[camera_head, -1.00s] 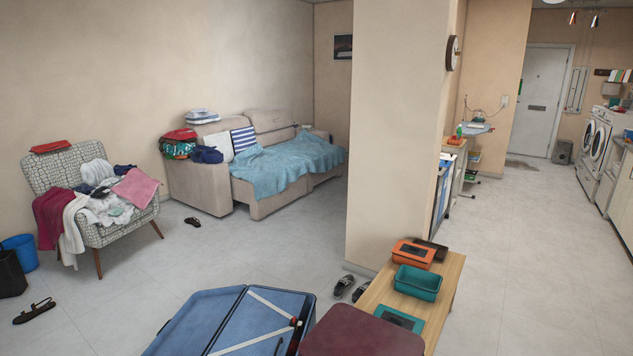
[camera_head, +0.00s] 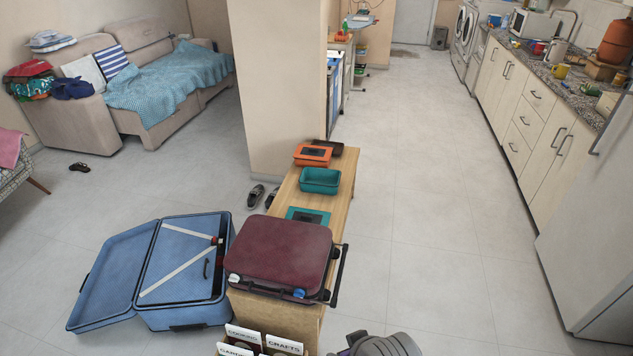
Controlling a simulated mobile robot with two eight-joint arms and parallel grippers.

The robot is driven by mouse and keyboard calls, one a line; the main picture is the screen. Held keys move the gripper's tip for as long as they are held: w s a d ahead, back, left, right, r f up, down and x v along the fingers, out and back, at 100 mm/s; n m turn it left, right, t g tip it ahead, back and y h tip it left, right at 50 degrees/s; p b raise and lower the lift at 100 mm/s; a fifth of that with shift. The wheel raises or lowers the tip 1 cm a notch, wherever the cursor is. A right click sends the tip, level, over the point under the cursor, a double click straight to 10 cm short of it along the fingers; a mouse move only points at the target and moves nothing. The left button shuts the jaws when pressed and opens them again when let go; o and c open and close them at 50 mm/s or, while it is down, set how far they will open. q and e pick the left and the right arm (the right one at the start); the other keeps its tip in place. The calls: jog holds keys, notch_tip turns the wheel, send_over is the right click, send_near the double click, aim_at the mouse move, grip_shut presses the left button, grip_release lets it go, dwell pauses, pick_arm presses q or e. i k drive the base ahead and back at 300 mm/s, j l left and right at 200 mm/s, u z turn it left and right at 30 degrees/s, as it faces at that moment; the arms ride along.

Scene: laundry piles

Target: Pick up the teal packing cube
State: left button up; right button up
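A flat teal packing cube (camera_head: 322,217) with a dark mesh window lies on the wooden bench (camera_head: 337,205). Its near side is hidden behind a closed maroon suitcase (camera_head: 280,247). An open teal bin (camera_head: 320,181) stands just behind it on the bench. A grey part, likely of my own arm, shows at the bottom edge. No gripper fingers show.
An open blue suitcase (camera_head: 120,272) lies left of the bench. Labelled boxes (camera_head: 284,345) stand at the near end. Shoes (camera_head: 256,195) lie by the pillar. Floor (camera_head: 430,260) right of the bench is clear up to the kitchen cabinets (camera_head: 540,140).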

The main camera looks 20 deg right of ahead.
aim_at(315, 180)
jog(key=k+j+u, duration=0.15)
jog(key=k+u, duration=0.35)
jog(key=k, duration=0.15)
jog(key=l+u, duration=0.2)
jog(key=u, duration=0.2)
jog(key=i+l+u, duration=0.1)
jog(key=l+u, duration=0.25)
jog(key=i+l, duration=0.1)
jog(key=l, duration=0.7)
jog(key=i+l, duration=0.1)
jog(key=l, duration=0.65)
jog(key=i+l, duration=0.1)
jog(key=l, duration=0.7)
jog(key=i+l, duration=0.1)
jog(key=l, duration=1.5)
jog(key=i+l, duration=0.15)
jog(key=l, duration=0.6)
jog(key=i+l, duration=0.1)
jog(key=l, duration=0.7)
